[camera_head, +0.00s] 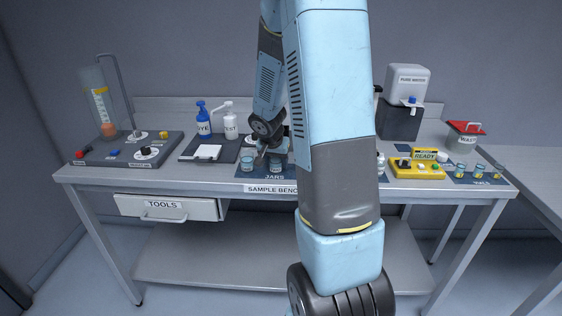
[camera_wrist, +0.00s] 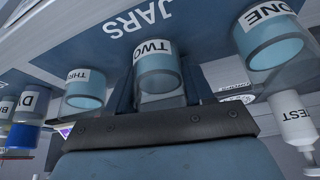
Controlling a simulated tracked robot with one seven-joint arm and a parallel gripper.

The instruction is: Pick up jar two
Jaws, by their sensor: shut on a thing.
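Jar two (camera_wrist: 158,75), a clear jar with pale blue contents and a white "TWO" label, sits in the middle of the wrist view. My gripper (camera_wrist: 160,92) is shut on it, with dark fingers on either side. Jar one (camera_wrist: 275,50) is to its right and jar three (camera_wrist: 83,93) to its left, both apart from it. In the head view my gripper (camera_head: 268,152) is at the blue jars mat (camera_head: 250,172), where my arm hides part of the jars. I cannot tell whether jar two touches the mat.
A yellow ready device (camera_head: 418,169), a water dispenser (camera_head: 405,95) and a red-lidded waste bin (camera_head: 463,137) are on the right.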

